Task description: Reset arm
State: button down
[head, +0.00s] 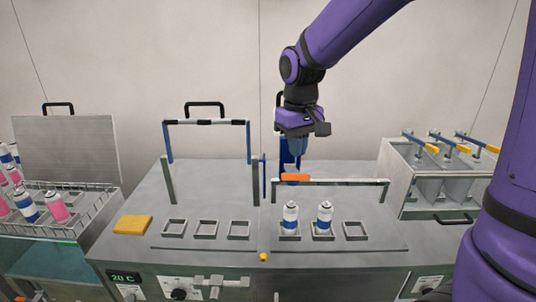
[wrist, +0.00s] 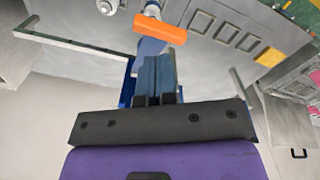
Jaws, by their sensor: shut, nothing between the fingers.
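My purple arm (head: 345,38) reaches in from the upper right of the head view. My gripper (head: 297,150) hangs from it, pointing down over the back of the metal bench (head: 220,185), above the orange handle (head: 295,177). The gripper is shut and holds nothing. In the wrist view its fingers (wrist: 154,78) are together, with the orange handle (wrist: 160,30) just beyond them. I cannot tell from these frames whether the fingers touch the handle.
Two blue-and-white cans (head: 290,218) (head: 324,217) stand in square holders on the bench's right side; several other holders are empty. A wire basket of cans (head: 75,215) is at left. A grey divided box (head: 425,185) is at right. A yellow pad (head: 132,224) lies front left.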

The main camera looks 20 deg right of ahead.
jog(key=s+d+r+t, duration=0.1)
jog(key=s+d+r, duration=0.1)
jog(key=s, duration=0.5)
jog(key=s+d+r+m+t, duration=0.1)
jog(key=s+d+r+t, duration=0.1)
jog(key=s+r, duration=0.2)
jog(key=s+d+r+m+t, duration=0.1)
jog(key=s+d+r+t, duration=0.1)
jog(key=s, duration=0.8)
jog(key=shift+d+r, duration=0.45)
jog(key=shift+r, duration=0.45)
